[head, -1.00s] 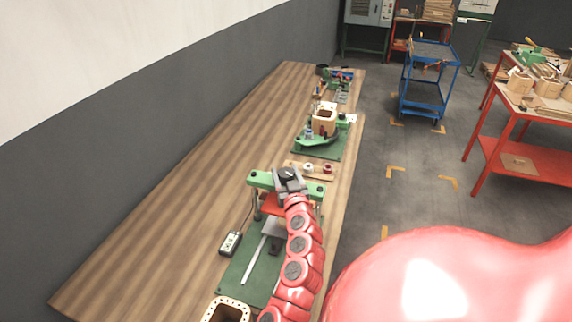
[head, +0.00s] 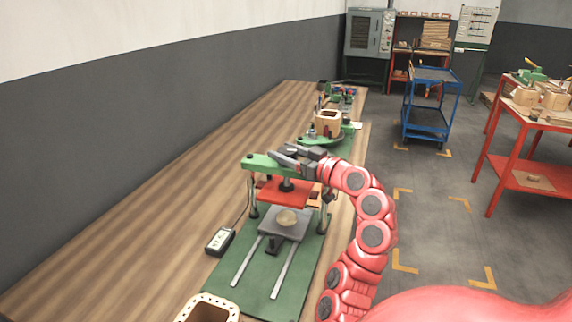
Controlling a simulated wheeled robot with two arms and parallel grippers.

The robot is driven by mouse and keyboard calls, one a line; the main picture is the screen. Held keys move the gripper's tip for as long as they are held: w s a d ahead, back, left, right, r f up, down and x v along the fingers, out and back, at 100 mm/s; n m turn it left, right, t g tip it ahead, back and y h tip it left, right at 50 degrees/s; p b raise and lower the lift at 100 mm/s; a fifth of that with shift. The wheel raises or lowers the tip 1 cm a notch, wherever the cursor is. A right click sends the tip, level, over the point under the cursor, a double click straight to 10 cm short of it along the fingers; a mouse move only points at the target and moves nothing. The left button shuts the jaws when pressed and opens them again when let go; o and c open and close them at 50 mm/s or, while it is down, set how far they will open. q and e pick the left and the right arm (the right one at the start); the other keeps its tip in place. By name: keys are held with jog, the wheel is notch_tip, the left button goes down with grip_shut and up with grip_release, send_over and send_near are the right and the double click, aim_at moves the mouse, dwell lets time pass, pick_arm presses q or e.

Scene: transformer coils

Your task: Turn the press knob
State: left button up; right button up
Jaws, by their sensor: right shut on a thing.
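The press stands on a green mat (head: 225,283) on the long wooden bench. It has a green top beam (head: 258,161), a red plate (head: 283,192) under it, and a grey lower plate (head: 270,226) with a round tan piece (head: 287,217) on it. My right gripper (head: 287,158) is at the top of the press, above the beam, shut on the press knob. The knob itself is mostly hidden by the fingers. My red right arm curves in from the lower right. My left gripper does not show.
A small control box (head: 220,240) lies left of the press with a cable. A green fixture with a wooden coil former (head: 327,124) stands farther back. The bench's left side is clear. A blue cart (head: 428,105) and a red table (head: 530,140) stand right.

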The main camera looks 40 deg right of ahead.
jog(key=shift+r, duration=0.15)
jog(key=o, duration=1.4)
jog(key=shift+c, duration=0.2)
jog(key=s+d+b, duration=0.1)
jog(key=s, duration=1.6)
jog(key=shift+s+d, duration=0.15)
jog(key=shift+d, duration=0.05)
